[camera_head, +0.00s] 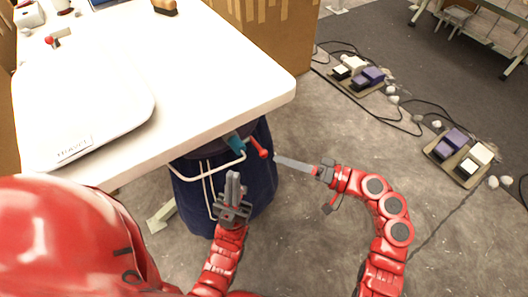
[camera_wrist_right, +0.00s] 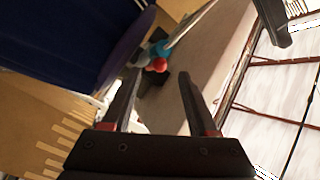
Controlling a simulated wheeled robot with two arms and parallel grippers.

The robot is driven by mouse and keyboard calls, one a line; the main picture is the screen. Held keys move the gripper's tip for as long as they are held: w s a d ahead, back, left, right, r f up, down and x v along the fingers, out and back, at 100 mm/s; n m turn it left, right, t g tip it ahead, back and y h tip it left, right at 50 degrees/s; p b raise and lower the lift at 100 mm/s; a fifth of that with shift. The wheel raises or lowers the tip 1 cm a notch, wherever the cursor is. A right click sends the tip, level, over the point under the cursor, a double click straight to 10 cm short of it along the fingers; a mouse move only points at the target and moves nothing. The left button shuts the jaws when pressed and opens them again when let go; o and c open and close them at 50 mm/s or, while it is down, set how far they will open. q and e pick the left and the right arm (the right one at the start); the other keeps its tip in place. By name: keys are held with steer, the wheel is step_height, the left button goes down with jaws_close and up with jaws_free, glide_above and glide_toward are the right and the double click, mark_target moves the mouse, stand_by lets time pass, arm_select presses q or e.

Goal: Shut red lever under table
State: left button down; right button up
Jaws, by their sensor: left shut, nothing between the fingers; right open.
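The red lever (camera_head: 258,147) sticks out from under the table's front edge, beside a teal part (camera_head: 234,142). In the right wrist view its round red end (camera_wrist_right: 157,65) shows ahead, between the directions of the two fingers. My right gripper (camera_head: 278,159) points left at the lever, its tips just right of and a little below it in the head view; it is open and holds nothing. A clear contact with the lever cannot be seen. My left gripper (camera_head: 233,178) is shut and empty, pointing up in front of the dark blue bag (camera_head: 262,185) below the lever.
The white table (camera_head: 215,75) overhangs the lever and bag. A white wire frame (camera_head: 207,182) stands in front of the bag. A cardboard box (camera_head: 285,35) is behind. Pedals with cables (camera_head: 368,78) lie on the floor at right. Bare floor (camera_head: 330,130) surrounds my right arm.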

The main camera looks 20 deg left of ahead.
mark_target(264, 151)
steer(key=a, duration=0.6)
steer(key=shift+w+a, duration=0.15)
steer(key=shift+w, duration=0.1)
jaws_close()
steer(key=shift+r, duration=0.2)
stand_by(0.9)
